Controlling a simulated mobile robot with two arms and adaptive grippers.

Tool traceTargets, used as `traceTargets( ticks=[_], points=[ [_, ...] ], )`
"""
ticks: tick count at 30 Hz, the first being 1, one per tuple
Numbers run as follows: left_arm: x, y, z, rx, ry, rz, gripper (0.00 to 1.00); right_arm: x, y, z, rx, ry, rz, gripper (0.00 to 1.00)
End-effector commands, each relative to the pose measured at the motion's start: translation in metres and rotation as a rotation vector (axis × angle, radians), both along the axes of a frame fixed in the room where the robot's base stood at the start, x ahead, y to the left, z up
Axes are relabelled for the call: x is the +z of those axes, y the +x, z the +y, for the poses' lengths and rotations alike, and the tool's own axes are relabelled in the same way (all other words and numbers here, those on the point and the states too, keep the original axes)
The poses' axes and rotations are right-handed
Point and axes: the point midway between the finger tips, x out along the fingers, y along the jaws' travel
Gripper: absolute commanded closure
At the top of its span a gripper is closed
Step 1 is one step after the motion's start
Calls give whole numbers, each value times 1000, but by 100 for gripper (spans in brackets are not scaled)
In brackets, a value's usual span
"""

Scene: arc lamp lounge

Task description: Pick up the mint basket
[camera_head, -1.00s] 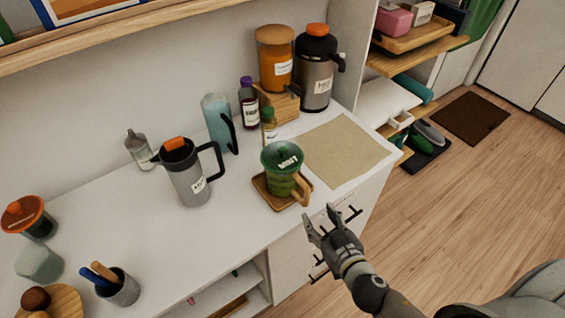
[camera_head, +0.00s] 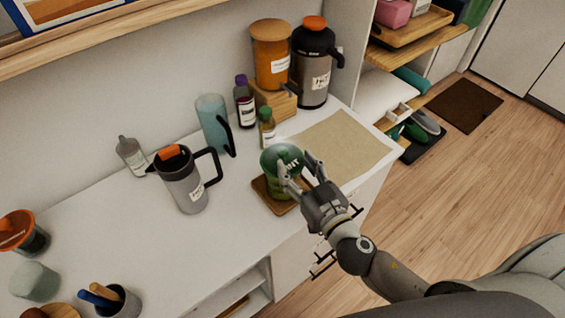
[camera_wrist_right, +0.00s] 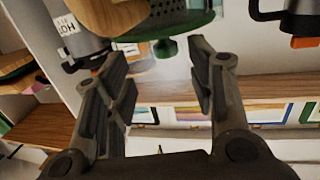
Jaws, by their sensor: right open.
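The mint basket (camera_head: 270,161) is a green round container with a "MINT" label on top. It stands on a square wooden coaster (camera_head: 262,193) near the counter's front edge. In the right wrist view its perforated wall, green rim and green knob (camera_wrist_right: 165,47) show upside down at the top. My right gripper (camera_head: 300,168) is open at the basket's front right and hides part of it, including its wooden handle. In the right wrist view the open fingers (camera_wrist_right: 155,65) have nothing between them, and the basket is just beyond them. My left gripper is out of view.
A grey jug (camera_head: 182,180) and a blue pitcher (camera_head: 213,122) stand left of the basket. A small green-capped bottle (camera_head: 266,130) is close behind it. An orange canister (camera_head: 271,60) and dark flask (camera_head: 313,75) stand farther back. A bare beige mat (camera_head: 345,145) lies to the right.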

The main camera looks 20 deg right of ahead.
Motion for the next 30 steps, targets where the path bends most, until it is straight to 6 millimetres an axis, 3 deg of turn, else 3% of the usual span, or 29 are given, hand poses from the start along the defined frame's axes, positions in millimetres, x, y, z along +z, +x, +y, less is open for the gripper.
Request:
traceTargets(
  ticks=[10,21,30],
  points=[
    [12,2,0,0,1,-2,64,2,20,5,0,-1,-1,50],
    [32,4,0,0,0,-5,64,-1,58,16,-1,-2,0,50],
    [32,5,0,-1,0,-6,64,-3,62,16,-1,0,1,50]
  ],
)
